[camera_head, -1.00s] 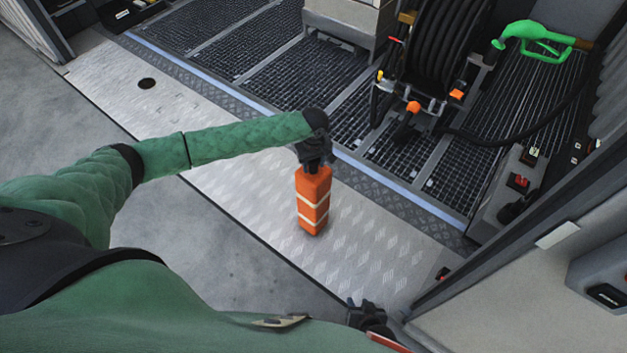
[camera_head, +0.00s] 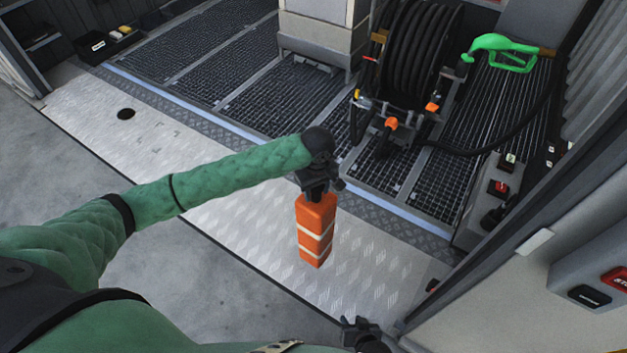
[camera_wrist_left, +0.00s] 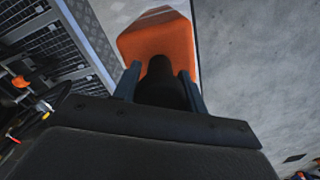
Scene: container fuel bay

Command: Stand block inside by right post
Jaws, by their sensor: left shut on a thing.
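The block (camera_head: 315,237) is orange with pale bands. It hangs upright below my left gripper (camera_head: 317,192), over the metal ramp plate (camera_head: 235,213). The left gripper is shut on its upper end. In the left wrist view the orange block (camera_wrist_left: 158,42) lies between the two fingers (camera_wrist_left: 157,85). Whether its base touches the plate I cannot tell. My right gripper (camera_head: 360,330) is low in the head view by the foot of the right post (camera_head: 475,262); its fingers are too small to read.
A control box with a red button (camera_head: 498,187) is inside near the right wall. The plate is bare between block and post.

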